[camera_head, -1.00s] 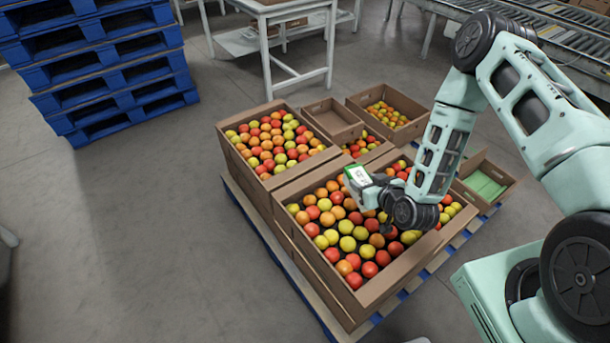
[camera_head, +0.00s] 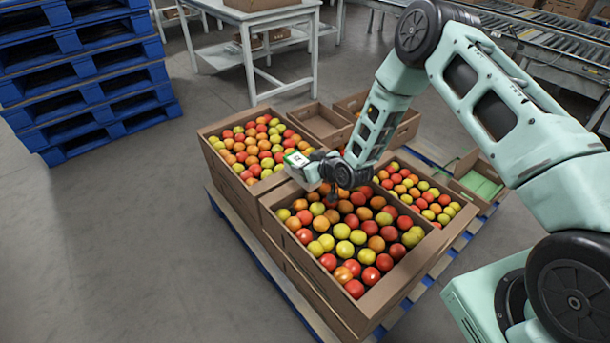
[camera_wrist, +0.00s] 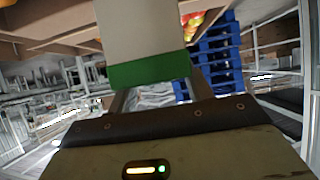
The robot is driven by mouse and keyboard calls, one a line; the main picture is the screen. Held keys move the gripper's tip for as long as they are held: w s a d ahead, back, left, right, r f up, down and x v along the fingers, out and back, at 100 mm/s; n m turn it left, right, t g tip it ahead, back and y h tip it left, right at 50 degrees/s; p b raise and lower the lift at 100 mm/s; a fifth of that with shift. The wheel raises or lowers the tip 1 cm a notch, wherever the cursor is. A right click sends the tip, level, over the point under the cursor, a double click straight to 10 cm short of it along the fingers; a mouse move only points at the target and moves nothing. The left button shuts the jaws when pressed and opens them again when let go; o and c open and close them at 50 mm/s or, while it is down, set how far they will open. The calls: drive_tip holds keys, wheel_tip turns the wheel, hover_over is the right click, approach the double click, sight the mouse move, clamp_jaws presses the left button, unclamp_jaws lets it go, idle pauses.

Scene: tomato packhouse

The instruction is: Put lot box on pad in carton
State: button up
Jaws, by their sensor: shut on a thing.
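My gripper (camera_head: 316,170) is shut on a small white box with green edges (camera_head: 297,159), the lot box. It holds the box up over the tomatoes, near where the two large cartons meet. In the wrist view the box (camera_wrist: 142,35) shows as a pale face with a green band, in front of my gripper (camera_wrist: 158,92). A small open carton (camera_head: 459,182) with a flat green pad (camera_head: 482,185) in it stands at the right. The pad looks bare, though the carton is partly hidden behind my arm.
Large tomato cartons stand at the front (camera_head: 366,301) and left (camera_head: 228,181) on a blue pallet (camera_head: 262,272). An empty brown carton (camera_head: 322,127) and another carton (camera_head: 408,128) stand behind. Stacked blue pallets (camera_head: 88,75), a white table (camera_head: 262,17) and roller conveyors (camera_head: 540,40) stand farther off.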

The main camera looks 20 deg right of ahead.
drive_tip(key=shift+f, duration=2)
drive_tip(key=shift+f+b, duration=0.1)
drive_tip(key=shift+b, duration=0.2)
drive_tip(key=o, duration=1.1)
